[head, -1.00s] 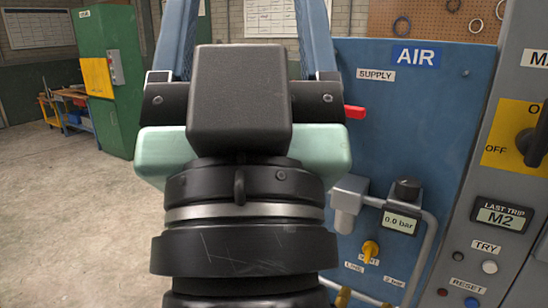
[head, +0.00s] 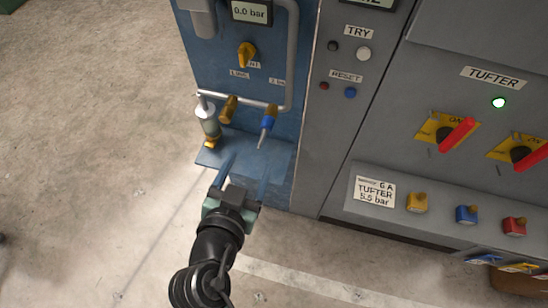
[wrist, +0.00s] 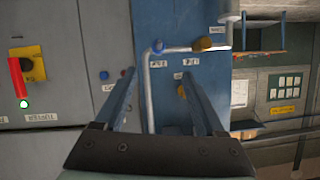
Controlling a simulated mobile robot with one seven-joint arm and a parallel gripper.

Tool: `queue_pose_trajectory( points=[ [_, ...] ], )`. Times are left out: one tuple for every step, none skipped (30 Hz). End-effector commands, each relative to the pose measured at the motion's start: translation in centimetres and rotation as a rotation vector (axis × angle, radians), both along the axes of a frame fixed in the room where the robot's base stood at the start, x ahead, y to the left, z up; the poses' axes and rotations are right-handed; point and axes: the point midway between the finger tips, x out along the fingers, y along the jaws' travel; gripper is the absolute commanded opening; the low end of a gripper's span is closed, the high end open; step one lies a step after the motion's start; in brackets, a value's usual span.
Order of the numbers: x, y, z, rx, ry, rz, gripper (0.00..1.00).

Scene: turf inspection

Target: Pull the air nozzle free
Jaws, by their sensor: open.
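The likely air nozzle (head: 267,122) is a blue piece with a pale tip, pointing down from the pipe at the foot of the blue air panel. A plain brass fitting (head: 228,108) sits to its left.
A small bottle-like unit (head: 208,122) stands left of the fittings. A yellow vent knob (head: 246,54) and a gauge reading 0.0 bar (head: 250,11) are above. The grey tufter cabinet (head: 400,140) stands to the right. The concrete floor (head: 90,150) at left is clear.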

Motion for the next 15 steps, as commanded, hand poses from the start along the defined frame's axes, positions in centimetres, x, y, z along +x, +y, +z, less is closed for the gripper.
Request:
queue_pose_trajectory(
  points=[
    [-0.3, 0.0, -0.5, -0.003, 0.009, -0.001, 0.72],
    [-0.2, 0.0, -0.6, -0.003, 0.01, -0.003, 0.72],
    [-0.1, -0.1, -0.7, -0.003, 0.01, -0.004, 0.72],
    [0.2, -0.2, -0.8, -0.003, 0.01, -0.005, 0.72],
    [0.4, -0.2, -0.8, -0.002, 0.01, -0.004, 0.72],
    [0.9, -0.3, -0.9, -0.002, 0.008, -0.004, 0.72],
    [1.3, -0.4, -1.1, -0.003, 0.009, -0.004, 0.72],
    [1.8, -0.6, -1.2, -0.003, 0.008, -0.005, 0.72],
    [2.4, -0.7, -1.5, -0.003, 0.009, -0.005, 0.72],
    [2.9, -0.8, -1.7, -0.003, 0.008, -0.004, 0.72],
    [3.5, -1.0, -1.9, -0.003, 0.008, -0.006, 0.72],
    [4.2, -1.2, -2.2, -0.002, 0.008, -0.005, 0.72],
    [4.7, -1.3, -2.4, -0.002, 0.009, -0.005, 0.72],
    [5.2, -1.4, -2.6, -0.003, 0.008, -0.005, 0.72],
    [5.9, -1.6, -2.9, -0.003, 0.008, -0.004, 0.72]
  ],
)
